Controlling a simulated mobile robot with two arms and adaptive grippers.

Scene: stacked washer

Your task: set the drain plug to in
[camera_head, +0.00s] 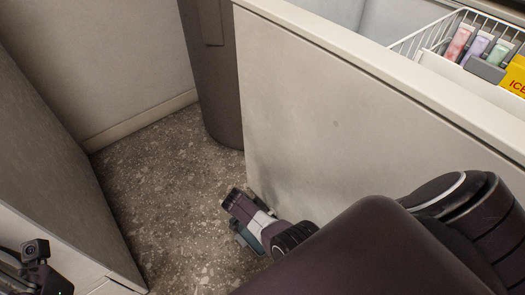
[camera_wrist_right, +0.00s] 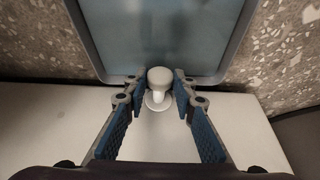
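The drain plug (camera_wrist_right: 159,77) is a small white knob with a round head on a wider base ring. It shows in the right wrist view, set on a pale panel. My right gripper (camera_wrist_right: 160,90) is open, with one blue-padded finger on each side of the knob. Narrow gaps show between the fingers and the knob, so they look apart from it. In the head view my right arm reaches down beside the large pale panel, and the plug is hidden there. Of my left arm only a dark part with a small camera shows at the lower left; its fingers are not in view.
A blue-grey tray (camera_wrist_right: 160,35) with a raised rim lies just beyond the plug on the speckled floor (camera_head: 165,165). A pale panel (camera_head: 330,120) stands close beside my right arm. A dark bin (camera_head: 218,90) stands behind. A wire basket (camera_head: 425,38) holds tubes.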

